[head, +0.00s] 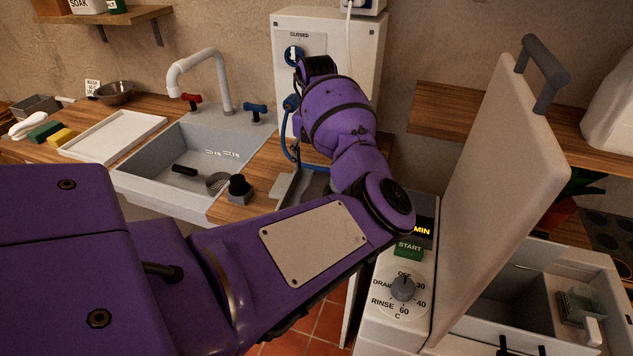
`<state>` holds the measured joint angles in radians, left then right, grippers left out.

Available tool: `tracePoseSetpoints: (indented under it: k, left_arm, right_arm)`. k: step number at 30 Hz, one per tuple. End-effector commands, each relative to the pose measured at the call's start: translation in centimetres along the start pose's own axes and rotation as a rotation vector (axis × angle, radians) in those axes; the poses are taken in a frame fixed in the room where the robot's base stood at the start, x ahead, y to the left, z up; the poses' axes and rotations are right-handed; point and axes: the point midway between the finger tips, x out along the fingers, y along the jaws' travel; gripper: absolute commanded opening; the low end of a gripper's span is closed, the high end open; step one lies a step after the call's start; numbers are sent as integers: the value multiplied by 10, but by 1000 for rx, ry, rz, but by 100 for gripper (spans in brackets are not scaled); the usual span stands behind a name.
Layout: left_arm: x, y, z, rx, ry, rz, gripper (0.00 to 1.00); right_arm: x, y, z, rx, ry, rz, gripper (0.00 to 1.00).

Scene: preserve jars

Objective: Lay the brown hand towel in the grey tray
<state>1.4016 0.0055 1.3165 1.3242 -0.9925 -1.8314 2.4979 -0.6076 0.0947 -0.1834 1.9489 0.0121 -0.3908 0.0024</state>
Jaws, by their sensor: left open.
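The brown hand towel is not visible in the head view. A grey, low-walled thing that may be the grey tray (287,187) lies on the wooden counter right of the sink, largely hidden behind my purple left arm. My left arm crosses from the lower left, bends at the right and rises back toward the wall box. The dark end of the arm, at my left gripper (315,68), is in front of the box, above and apart from the grey thing. The gripper is open; its fingertips are hard to make out, and I see nothing held. My right gripper is out of view.
A grey sink (150,178) with a tall tap (200,68) is at left. A white tray (112,135) lies beside it. At right, a washing machine's raised lid (503,190) stands tall beside its dial (403,290). A blue hose (287,140) hangs near my arm.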

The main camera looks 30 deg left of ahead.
Motion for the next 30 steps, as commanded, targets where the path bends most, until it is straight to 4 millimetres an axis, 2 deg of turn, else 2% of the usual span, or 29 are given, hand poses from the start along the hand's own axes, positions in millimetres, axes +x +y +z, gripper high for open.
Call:
tracePoseSetpoints:
  k: [3,10,30]
  left_arm:
    - [-22,0,0,-1,-2,2,71]
    - [-44,0,0,1,1,1,71]
    - [-44,2,-1,5,2,5,71]
  right_arm:
    - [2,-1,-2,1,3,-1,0]
    - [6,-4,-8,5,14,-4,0]
    - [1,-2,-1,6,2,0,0]
